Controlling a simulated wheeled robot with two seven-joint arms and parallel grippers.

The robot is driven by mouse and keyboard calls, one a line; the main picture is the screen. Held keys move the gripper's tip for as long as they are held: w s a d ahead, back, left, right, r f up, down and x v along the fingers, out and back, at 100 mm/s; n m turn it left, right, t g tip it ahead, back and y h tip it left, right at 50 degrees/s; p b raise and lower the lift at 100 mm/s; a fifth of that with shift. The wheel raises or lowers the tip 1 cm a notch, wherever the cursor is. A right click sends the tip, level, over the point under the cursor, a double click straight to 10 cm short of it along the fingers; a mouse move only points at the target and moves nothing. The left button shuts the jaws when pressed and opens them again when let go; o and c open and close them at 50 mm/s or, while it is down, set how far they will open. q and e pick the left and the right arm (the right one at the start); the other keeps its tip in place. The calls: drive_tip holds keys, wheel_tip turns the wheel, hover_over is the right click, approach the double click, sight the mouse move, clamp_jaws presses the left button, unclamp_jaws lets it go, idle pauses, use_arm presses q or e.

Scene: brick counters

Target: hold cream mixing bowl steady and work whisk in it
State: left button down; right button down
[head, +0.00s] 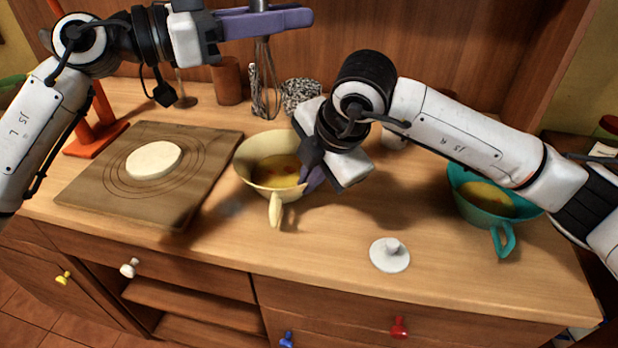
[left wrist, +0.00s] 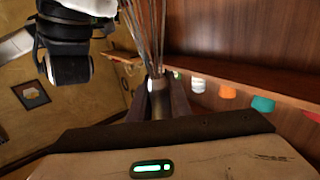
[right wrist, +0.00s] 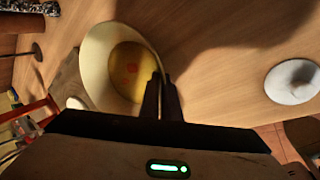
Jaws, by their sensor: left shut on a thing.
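The cream mixing bowl (head: 247,150) stands on the counter with its handle toward the front and yellow contents with reddish specks inside. My right gripper (head: 312,176) is at its right rim; the bowl (right wrist: 95,60) also shows in the right wrist view. The right fingers (right wrist: 162,98) are close together at the rim, and their grip on the wall is unclear. My left gripper (head: 262,20) is shut on the whisk (head: 265,82), raised above the counter. The whisk's wires hang down behind the bowl in the head view, apart from its contents. Its wires also show in the left wrist view (left wrist: 150,35).
A wooden board (head: 95,185) with a pale round disc (head: 154,160) lies left of the bowl. A white lid (head: 390,256) lies front right, and a teal bowl (head: 478,210) stands under my right arm. A brown cup (head: 228,82) and patterned container (head: 301,94) stand behind.

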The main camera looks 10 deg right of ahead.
idle(0.3)
use_arm(q)
wheel_tip(320, 180, down, 16)
drive_tip(key=w+d, duration=0.1)
drive_tip(key=w, duration=0.1)
drive_tip(key=shift+w+d+r, duration=0.2)
idle(0.8)
idle(0.3)
